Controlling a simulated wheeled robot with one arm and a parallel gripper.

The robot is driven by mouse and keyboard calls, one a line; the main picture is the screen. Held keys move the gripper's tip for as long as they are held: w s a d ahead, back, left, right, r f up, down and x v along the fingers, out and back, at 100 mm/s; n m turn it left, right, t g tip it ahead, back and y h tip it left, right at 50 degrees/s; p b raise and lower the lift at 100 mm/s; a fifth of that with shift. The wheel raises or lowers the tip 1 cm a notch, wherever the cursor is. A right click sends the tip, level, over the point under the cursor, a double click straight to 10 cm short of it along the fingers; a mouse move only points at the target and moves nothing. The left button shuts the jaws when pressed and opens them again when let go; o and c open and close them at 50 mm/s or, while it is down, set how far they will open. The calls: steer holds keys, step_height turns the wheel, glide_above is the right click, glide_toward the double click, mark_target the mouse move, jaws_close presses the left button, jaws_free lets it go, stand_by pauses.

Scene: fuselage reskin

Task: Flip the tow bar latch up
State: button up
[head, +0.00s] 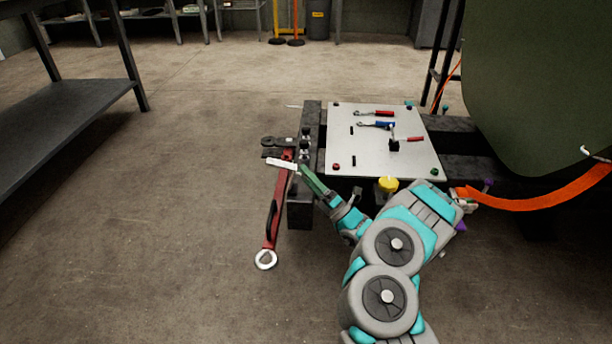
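The red tow bar (280,205) slopes down from a dark hitch at the left end of the cart to a pale metal ring (266,259) near the floor. A dark curved piece lies along its lower half. A dark bracket-like piece (280,142) juts left at the bar's top, and a white strip (282,163) lies across just below it. Which of these is the latch I cannot tell. My gripper (302,170) reaches in from the lower right, with its green fingers close to the bar's top. Contact and finger gap are too small to make out.
A pale plate (345,115) on the dark cart frame (310,135) holds several small tools. A large green body (540,80) and an orange strap (545,198) are at the right. A dark shelf (75,120) stands left. The floor left of the bar is clear.

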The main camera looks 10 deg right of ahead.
steer(key=v, duration=0.7)
steer(key=shift+s+d+f, duration=0.2)
steer(key=shift+s, duration=0.05)
steer(key=shift+s+d, duration=0.1)
stand_by(0.4)
